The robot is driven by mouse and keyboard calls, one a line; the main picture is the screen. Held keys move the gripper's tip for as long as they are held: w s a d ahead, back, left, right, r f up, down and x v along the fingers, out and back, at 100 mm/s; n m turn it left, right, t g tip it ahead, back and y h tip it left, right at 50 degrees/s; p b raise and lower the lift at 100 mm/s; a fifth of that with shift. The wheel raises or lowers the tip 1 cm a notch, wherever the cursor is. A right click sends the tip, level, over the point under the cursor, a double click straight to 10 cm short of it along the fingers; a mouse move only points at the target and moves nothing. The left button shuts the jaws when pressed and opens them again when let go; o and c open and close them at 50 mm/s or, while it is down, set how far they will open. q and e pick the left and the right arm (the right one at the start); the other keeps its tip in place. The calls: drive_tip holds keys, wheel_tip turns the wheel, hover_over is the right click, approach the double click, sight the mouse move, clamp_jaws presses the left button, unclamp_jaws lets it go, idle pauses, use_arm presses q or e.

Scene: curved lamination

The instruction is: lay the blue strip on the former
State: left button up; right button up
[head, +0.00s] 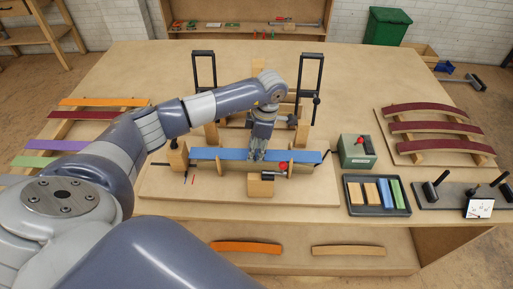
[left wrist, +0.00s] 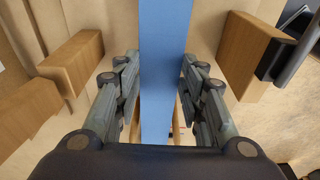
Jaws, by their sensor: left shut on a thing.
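The blue strip (head: 220,154) lies lengthwise across the wooden jig in the middle of the bench and looks nearly level. My left gripper (head: 258,154) comes down on it from above, near its middle, and is shut on it. In the left wrist view the blue strip (left wrist: 165,35) runs between the two fingers of the left gripper (left wrist: 160,62). The former is mostly hidden under the strip and my arm. I cannot tell whether the strip touches it. My right gripper is not in view.
Wooden blocks (head: 260,186) and a red-knobbed clamp (head: 284,165) stand close to the strip. Two tall black frames (head: 308,82) rise behind it. A dark tray (head: 378,208) of small pieces and a green box (head: 357,151) sit to the right. Coloured strips (head: 87,115) lie at left.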

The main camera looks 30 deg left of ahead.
use_arm(q)
drive_tip(key=shift+f, duration=0.2)
drive_tip(key=o, duration=1)
drive_tip(key=shift+r, duration=0.1)
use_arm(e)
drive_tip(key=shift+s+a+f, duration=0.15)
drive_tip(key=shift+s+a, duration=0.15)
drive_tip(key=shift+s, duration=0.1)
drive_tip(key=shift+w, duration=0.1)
use_arm(q)
drive_tip(key=shift+r+p, duration=0.45)
wheel_tip(320, 180, up, 12)
drive_tip(key=d+b, duration=0.1)
drive_tip(key=b, duration=0.2)
drive_tip(key=shift+w+d+b, duration=0.25)
drive_tip(key=shift+w+b, duration=0.05)
drive_tip(key=shift+w, duration=0.15)
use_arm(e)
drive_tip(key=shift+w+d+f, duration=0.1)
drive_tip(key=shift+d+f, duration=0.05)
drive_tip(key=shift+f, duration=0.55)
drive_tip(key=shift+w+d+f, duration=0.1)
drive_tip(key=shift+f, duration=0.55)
use_arm(q)
drive_tip(key=shift+f, duration=0.15)
